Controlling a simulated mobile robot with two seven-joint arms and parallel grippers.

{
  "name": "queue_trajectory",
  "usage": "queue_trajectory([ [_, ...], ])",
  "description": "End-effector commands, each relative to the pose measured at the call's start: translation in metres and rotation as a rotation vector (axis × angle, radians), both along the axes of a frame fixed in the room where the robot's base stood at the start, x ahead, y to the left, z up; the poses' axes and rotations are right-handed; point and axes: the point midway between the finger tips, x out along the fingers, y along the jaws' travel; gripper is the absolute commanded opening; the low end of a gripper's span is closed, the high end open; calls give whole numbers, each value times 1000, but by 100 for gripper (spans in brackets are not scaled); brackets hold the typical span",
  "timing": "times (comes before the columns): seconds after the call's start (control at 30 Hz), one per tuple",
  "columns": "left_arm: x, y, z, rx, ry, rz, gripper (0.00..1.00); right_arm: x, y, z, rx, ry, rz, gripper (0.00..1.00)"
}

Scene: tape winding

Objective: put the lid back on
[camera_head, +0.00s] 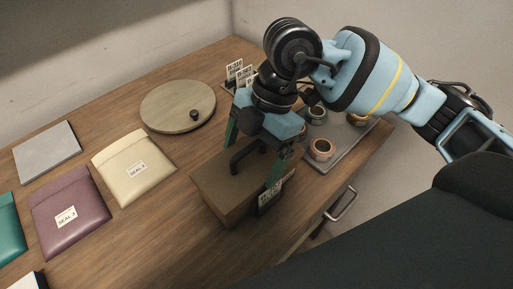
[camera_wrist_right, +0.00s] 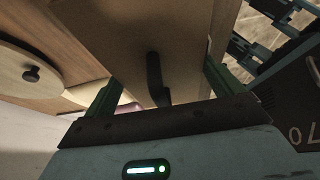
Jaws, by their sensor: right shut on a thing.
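The brown box-like lid (camera_head: 222,181) has a dark bar handle (camera_head: 247,157) on top. It is near the front edge of the wooden table, and I cannot tell whether it rests on a separate box below. My right gripper (camera_head: 252,154) comes down over it, with green fingers wide apart at opposite sides of the lid. In the right wrist view the handle (camera_wrist_right: 154,78) stands between the two fingers (camera_wrist_right: 162,92), and the fingers are beside the lid's edges. The fingertips' contact is partly hidden. My left gripper is not in view.
A round wooden disc (camera_head: 172,105) with a dark knob lies behind. Sealed pouches in cream (camera_head: 130,185), purple (camera_head: 72,208) and teal (camera_head: 8,230) lie left, near a grey slab (camera_head: 46,152).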

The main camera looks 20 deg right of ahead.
Motion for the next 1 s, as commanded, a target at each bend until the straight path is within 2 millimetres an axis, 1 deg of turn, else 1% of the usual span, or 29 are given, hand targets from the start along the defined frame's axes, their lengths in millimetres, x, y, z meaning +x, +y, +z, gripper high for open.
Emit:
queue_trajectory([
  [0.03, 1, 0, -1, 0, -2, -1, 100, -2, 1, -4, -3, 3, 2, 70],
  [0.37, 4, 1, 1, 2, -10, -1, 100, -2, 2, -4, -3, 3, 2, 70],
  [0.9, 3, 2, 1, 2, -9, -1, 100, -2, 1, -15, -3, 1, 1, 70],
  [0.93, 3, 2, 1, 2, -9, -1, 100, -2, 1, -15, -3, 1, 1, 95],
  [0.97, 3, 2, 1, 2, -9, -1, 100, -2, 1, -15, -3, 1, 1, 99],
  [1.0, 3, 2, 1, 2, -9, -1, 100, -2, 1, -15, -3, 1, 1, 100],
])
